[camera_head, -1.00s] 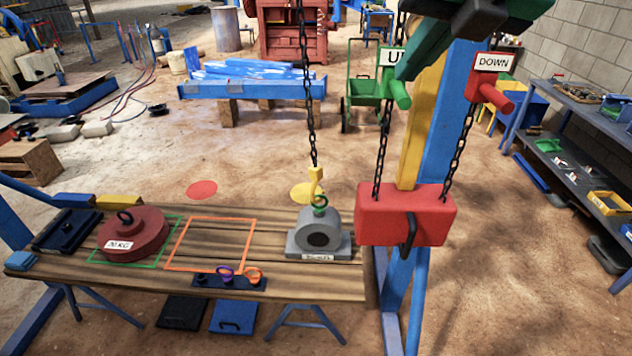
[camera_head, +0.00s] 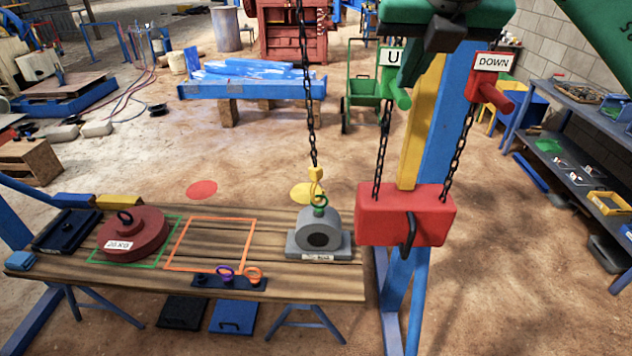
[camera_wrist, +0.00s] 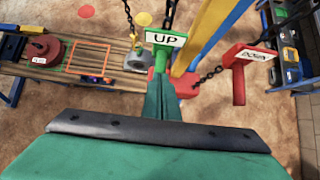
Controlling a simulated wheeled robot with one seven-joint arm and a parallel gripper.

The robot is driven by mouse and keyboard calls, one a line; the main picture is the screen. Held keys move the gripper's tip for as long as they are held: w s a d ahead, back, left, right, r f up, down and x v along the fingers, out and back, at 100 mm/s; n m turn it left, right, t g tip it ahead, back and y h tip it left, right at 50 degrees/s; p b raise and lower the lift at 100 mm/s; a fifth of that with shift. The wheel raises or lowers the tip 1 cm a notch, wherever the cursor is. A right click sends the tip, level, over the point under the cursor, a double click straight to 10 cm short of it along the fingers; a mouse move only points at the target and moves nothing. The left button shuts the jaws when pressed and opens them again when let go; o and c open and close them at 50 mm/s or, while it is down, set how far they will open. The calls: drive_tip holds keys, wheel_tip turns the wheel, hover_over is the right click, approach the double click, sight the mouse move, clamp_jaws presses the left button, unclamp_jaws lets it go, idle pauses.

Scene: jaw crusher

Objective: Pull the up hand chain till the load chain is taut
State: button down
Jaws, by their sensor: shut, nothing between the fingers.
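The load chain (camera_head: 306,90) hangs at a slight slant to a yellow hook (camera_head: 316,180) at the green ring (camera_head: 320,204) of the grey block (camera_head: 319,235) on the bench. The up hand chain (camera_head: 381,155) has a green handle (camera_head: 401,98) with an UP sign (camera_head: 391,58), partly hidden by my gripper. The sign also shows in the wrist view (camera_wrist: 166,38). My gripper (camera_head: 402,76) is shut and empty, close to the handle; contact is unclear. The red hoist block (camera_head: 405,220) hangs right of the grey block.
A red DOWN handle (camera_head: 488,92) hangs close on the right on its own chain (camera_head: 461,145). A blue and yellow post (camera_head: 430,120) stands behind the chains. A red 20 KG weight (camera_head: 132,235) sits on the bench (camera_head: 290,285). Shelves (camera_head: 575,130) stand far right.

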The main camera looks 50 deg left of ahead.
drive_tip(key=shift+w+a+f, duration=0.1)
drive_tip(key=shift+f, duration=0.3)
idle(0.3)
drive_tip(key=shift+s+d+r, duration=0.15)
drive_tip(key=shift+s+d, duration=0.65)
drive_tip(key=shift+d, duration=0.15)
drive_tip(key=shift+s+d+r, duration=0.1)
drive_tip(key=shift+s+d, duration=0.7)
drive_tip(key=shift+d, duration=0.15)
drive_tip(key=shift+r, duration=0.1)
drive_tip(key=v, duration=0.6)
drive_tip(key=shift+r, duration=0.15)
idle(0.5)
